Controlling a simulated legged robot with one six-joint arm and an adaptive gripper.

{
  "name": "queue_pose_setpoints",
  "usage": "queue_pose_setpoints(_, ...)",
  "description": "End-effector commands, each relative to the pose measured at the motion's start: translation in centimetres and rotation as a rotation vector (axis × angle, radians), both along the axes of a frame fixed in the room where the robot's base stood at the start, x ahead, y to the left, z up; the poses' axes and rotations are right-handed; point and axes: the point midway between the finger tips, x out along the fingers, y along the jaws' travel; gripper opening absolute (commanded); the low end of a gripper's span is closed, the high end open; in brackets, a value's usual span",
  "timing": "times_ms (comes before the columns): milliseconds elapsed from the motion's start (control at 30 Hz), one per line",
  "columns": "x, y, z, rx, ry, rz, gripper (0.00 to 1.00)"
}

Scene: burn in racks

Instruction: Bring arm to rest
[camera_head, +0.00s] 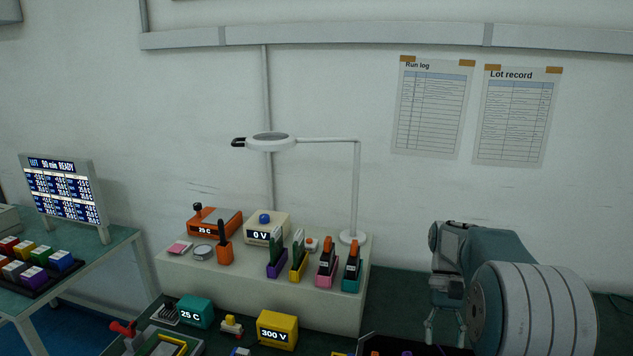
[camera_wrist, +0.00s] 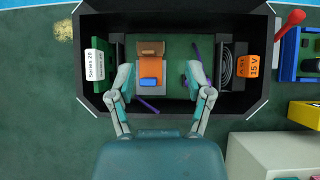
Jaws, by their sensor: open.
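My gripper (camera_wrist: 160,76) is open in the wrist view, its two fingers spread apart over a black open box (camera_wrist: 262,60). Between and beyond the fingers, an orange block with a blue part (camera_wrist: 151,83) and a brown block (camera_wrist: 151,48) lie over a green board in the box. Nothing is held between the fingertips. In the head view my arm is at the lower right, with the gripper (camera_head: 444,322) pointing down above the dark box (camera_head: 415,345), which the bottom edge cuts off.
A cream shelf (camera_head: 260,295) carries coloured tools, an orange 25 C unit (camera_head: 215,222) and a lamp (camera_head: 357,190). A yellow 300 V box (camera_head: 277,330) and teal box (camera_head: 195,312) stand in front. A display (camera_head: 62,190) is at left.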

Motion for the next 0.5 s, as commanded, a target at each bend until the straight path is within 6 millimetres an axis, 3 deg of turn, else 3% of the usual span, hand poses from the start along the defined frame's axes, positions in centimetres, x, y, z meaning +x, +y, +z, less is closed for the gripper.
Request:
queue_pose_setpoints(200, -2.9, 2.5, 3.9, -0.044, -0.204, 0.042, 0.66)
queue_pose_setpoints(500, -7.6, 5.6, 7.3, -0.091, -0.482, 0.097, 0.66)
